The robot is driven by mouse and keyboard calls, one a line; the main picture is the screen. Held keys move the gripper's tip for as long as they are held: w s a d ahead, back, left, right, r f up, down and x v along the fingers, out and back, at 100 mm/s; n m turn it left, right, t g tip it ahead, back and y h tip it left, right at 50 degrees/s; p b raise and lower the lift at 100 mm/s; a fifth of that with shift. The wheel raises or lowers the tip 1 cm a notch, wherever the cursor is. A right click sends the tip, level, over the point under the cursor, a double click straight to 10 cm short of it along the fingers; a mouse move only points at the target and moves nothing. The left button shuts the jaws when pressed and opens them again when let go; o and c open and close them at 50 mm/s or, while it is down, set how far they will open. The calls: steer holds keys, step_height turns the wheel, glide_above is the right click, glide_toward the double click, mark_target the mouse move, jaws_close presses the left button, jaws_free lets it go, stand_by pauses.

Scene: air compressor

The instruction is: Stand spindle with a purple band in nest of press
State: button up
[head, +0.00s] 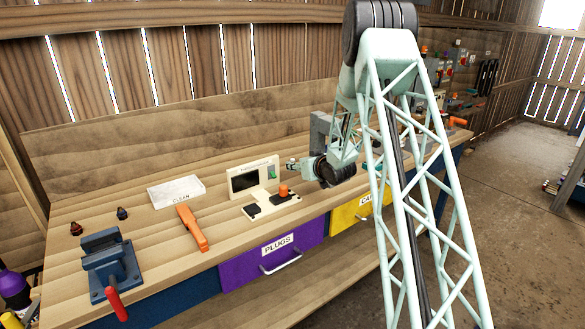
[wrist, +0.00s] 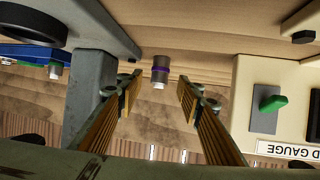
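The spindle with a purple band (wrist: 160,70) shows in the wrist view between and slightly beyond the fingertips, with a gap on each side. It has a dark body and a pale tip. My gripper (wrist: 160,80) is open and empty around that line. In the head view my gripper (head: 297,164) is low over the bench, just right of the gauge unit. The press (head: 321,128) is a grey frame behind my wrist; its grey column (wrist: 92,88) stands left of the fingers in the wrist view. I cannot make out the nest clearly.
The gauge unit (head: 248,181) is close by; its green knob (wrist: 272,103) shows right of the fingers. A blue holder (wrist: 25,52) carries a green-banded piece at left. A CLEAN tray (head: 176,191), orange tool (head: 192,228) and vise (head: 110,265) lie farther left on the bench.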

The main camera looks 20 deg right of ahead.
steer(key=shift+w, duration=0.15)
steer(key=shift+b+x, duration=0.6)
steer(key=shift+x, duration=1.95)
steer(key=c, duration=1.1)
steer(key=shift+r, duration=0.15)
